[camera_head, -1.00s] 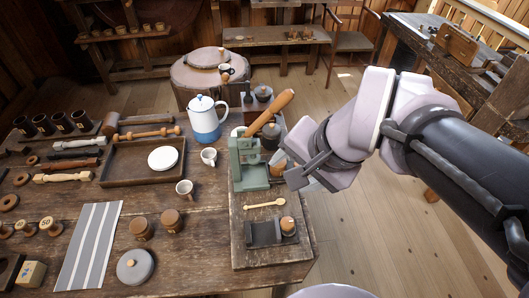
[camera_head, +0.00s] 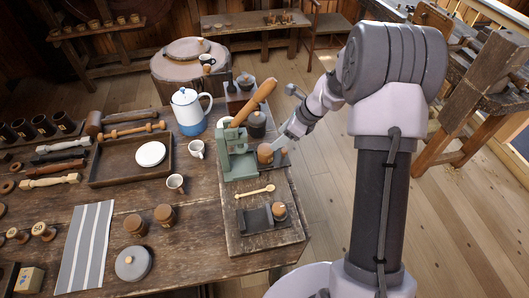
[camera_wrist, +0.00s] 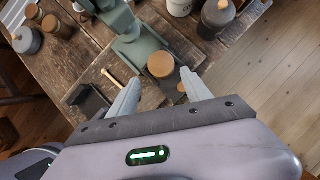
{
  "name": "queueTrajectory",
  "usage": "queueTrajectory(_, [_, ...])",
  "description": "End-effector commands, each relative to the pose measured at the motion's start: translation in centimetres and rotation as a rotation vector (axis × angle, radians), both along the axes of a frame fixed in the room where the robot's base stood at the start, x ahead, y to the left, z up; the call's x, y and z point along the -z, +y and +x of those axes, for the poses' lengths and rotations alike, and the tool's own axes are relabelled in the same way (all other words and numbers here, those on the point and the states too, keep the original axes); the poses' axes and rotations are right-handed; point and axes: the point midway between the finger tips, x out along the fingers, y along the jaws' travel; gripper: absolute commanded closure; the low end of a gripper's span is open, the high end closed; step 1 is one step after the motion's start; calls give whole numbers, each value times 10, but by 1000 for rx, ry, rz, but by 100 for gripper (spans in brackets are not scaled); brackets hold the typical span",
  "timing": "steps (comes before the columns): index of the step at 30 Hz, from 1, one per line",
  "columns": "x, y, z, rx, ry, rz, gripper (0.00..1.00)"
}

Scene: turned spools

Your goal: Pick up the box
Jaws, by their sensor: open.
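A round, turned wooden box (camera_head: 265,153) with an orange-brown top stands on a dark tray at the right of the green press. In the wrist view the round wooden box (camera_wrist: 161,65) lies just beyond and between the fingertips of my gripper (camera_wrist: 160,80). My gripper is open and empty, and the fingers do not appear to touch it. In the head view my gripper (camera_head: 283,143) comes in from the right beside the box. A small pale square box (camera_head: 29,279) with a label also sits at the table's front left, far from my gripper.
The green press (camera_head: 237,155) with its long wooden handle stands close at the left of the round box. A dark lidded canister (camera_head: 256,124) is just behind. A wooden spoon (camera_head: 256,191) and a dark holder (camera_head: 257,217) lie in front.

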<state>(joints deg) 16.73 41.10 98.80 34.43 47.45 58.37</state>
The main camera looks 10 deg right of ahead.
Motion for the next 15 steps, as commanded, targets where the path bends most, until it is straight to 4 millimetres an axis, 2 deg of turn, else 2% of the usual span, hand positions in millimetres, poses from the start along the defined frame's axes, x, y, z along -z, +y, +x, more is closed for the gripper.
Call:
queueTrajectory(1, [19, 6, 3, -2, 2, 0, 43])
queueTrajectory(3, [36, 14, 9, -3, 2, 0, 43])
queueTrajectory(6, [52, 23, 14, -4, 1, -1, 43])
queueTrajectory(11, [63, 28, 19, -3, -1, -1, 43])
queueTrajectory(15, [87, 33, 23, -4, 0, -1, 43])
